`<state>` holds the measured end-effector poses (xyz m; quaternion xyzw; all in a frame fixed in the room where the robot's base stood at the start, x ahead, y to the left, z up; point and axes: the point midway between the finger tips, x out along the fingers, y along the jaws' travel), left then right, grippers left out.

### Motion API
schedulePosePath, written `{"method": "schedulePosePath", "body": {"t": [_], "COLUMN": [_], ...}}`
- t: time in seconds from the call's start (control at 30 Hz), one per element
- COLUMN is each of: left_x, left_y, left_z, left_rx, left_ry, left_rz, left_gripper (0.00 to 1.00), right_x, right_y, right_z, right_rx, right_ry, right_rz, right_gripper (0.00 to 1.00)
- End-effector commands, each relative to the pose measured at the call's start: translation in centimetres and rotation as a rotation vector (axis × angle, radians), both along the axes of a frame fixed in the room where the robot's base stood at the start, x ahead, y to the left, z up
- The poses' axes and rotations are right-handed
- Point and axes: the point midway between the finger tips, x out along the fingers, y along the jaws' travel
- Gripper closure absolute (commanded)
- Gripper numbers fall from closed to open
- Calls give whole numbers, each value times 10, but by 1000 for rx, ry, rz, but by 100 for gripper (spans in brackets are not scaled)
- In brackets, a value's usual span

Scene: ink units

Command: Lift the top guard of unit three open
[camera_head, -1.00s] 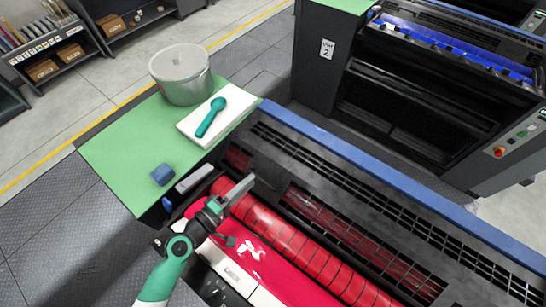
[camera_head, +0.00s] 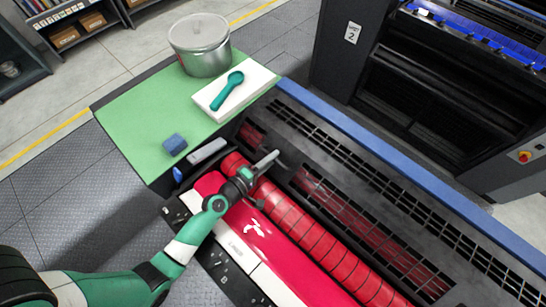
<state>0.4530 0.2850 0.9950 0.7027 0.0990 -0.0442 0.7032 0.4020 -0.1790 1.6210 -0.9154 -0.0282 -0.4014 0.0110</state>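The near ink unit has a long red roller (camera_head: 297,222) and a red ink tray (camera_head: 262,236) in front. Its top guard (camera_head: 352,150) is a black slotted panel running from upper left to lower right. It lies down over the unit, with red showing through its slots. My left gripper (camera_head: 273,160) is above the far left end of the roller, at the guard's near edge. Its fingertips point at the guard; whether they touch it is unclear. The gap between the fingers cannot be made out, and I see nothing held. My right gripper is not in view.
A green side table (camera_head: 130,125) at left holds a metal can (camera_head: 203,52), a white pad (camera_head: 213,103) with a teal tool (camera_head: 227,92), and a blue block (camera_head: 174,144). A blue rail (camera_head: 400,173) borders the guard. Unit 2 (camera_head: 340,75) stands behind.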

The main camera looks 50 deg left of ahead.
Motion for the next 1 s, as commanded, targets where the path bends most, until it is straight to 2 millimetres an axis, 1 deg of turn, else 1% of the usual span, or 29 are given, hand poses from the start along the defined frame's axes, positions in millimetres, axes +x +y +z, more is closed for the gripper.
{"method": "schedulePosePath", "body": {"t": [0.03,0.1,0.33,0.37,0.5,0.53,1.0], "left_x": [5,8,9,9,8,9,8], "left_y": [0,0,0,0,0,0,0], "left_z": [-1,-2,-2,-2,-2,-2,-2], "left_rx": [0,0,0,0,0,0,0], "left_ry": [-1,0,0,0,0,0,0], "left_rz": [-1,0,0,0,0,0,0], "left_gripper": [68,68,68,72,97,100,100], "right_x": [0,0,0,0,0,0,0], "right_y": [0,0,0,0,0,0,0], "right_z": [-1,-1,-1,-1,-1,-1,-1], "right_rx": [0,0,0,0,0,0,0], "right_ry": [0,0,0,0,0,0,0], "right_rz": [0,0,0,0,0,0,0], "right_gripper": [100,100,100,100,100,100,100]}}
